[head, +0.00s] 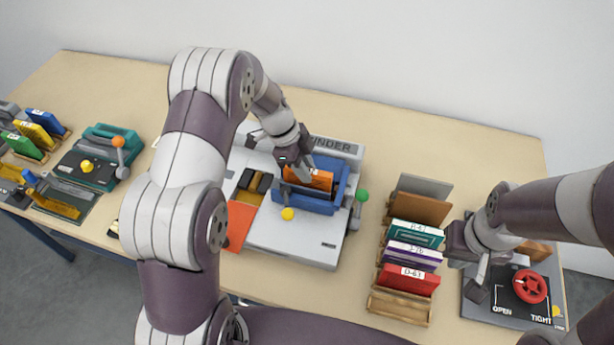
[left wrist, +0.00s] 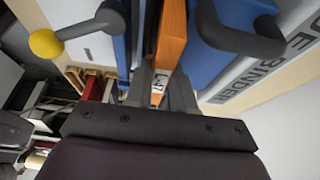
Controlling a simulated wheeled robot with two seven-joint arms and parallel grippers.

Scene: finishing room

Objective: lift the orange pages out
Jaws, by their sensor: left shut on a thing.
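The orange pages (head: 318,180) stand in the blue clamp (head: 316,205) of the grey binder machine (head: 290,240). My left gripper (head: 299,174) is shut on them from above, and its fingers hide part of them. In the left wrist view the orange pages (left wrist: 171,45) run between the two fingers (left wrist: 162,90), with a white label reading L-47 at their near end. The blue clamp walls (left wrist: 218,62) stand on both sides. My right gripper (head: 476,275) is over the right of the table, between the book rack and the red-wheel press; its jaw opening is unclear.
A wooden rack (head: 398,306) holds teal, purple and red books and brown boards. The press with a red wheel (head: 530,286) stands right. A green-knobbed lever (head: 362,196) and yellow knob (head: 288,214) stick out of the binder. A teal machine (head: 100,150) stands left.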

